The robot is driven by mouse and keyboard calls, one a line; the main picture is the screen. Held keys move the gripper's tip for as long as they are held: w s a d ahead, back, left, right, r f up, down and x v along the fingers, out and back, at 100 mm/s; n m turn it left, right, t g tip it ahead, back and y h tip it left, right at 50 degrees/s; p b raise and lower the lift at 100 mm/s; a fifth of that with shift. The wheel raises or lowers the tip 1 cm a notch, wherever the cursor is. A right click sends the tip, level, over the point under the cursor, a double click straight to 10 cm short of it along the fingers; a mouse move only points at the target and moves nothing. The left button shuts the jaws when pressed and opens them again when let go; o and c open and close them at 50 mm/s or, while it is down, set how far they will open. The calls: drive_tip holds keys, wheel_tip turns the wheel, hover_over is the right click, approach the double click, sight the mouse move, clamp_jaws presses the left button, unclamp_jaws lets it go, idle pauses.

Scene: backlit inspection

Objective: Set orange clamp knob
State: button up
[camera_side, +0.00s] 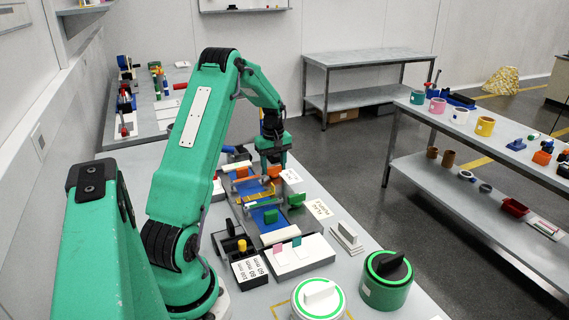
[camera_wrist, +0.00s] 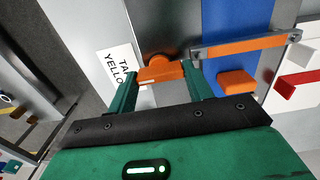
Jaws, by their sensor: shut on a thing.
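The orange clamp knob (camera_wrist: 162,70) sits between my fingers in the wrist view, at the upper middle. My gripper (camera_wrist: 161,80) is shut on it, one green finger on each side. The knob's lower part is hidden. In the side view, my gripper (camera_side: 273,160) points down over the bench fixtures, and the orange knob (camera_side: 274,171) shows just below it. An orange bar (camera_wrist: 240,46) with grey ends spans a blue strip (camera_wrist: 236,20) to the right of the knob. An orange block (camera_wrist: 237,84) lies on that strip below the bar.
A white label card (camera_wrist: 119,67) lies left of the knob. A red-handled piece (camera_wrist: 283,86) stands at the right.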

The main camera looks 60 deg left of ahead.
drive_tip(key=o, duration=0.9)
drive_tip(key=shift+d, duration=0.1)
drive_tip(key=shift+o, duration=0.4)
drive_tip(key=shift+s, duration=0.2)
